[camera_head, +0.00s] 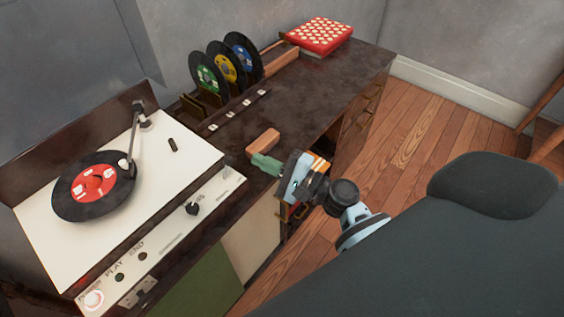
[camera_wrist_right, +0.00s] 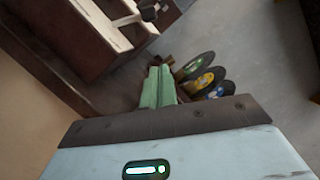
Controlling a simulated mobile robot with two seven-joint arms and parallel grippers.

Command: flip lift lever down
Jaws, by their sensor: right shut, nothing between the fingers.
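The white turntable (camera_head: 150,215) stands at the left of the head view with a black record with a red label (camera_head: 92,186) on it. Its tonearm (camera_head: 134,145) reaches over the record's right edge. A small dark piece (camera_head: 173,145) stands on the deck right of the tonearm; it looks like the lift lever, but it is too small to tell its position. My right gripper (camera_head: 262,164) is right of the turntable, apart from it, above the cabinet. Its green fingers, also in the right wrist view (camera_wrist_right: 158,88), are shut and empty. My left gripper is out of view.
A dark cabinet top (camera_head: 320,95) carries small records in a rack (camera_head: 227,68), a red patterned box (camera_head: 319,35) and an orange-brown block (camera_head: 263,141) close behind my right gripper. Wooden floor lies to the right.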

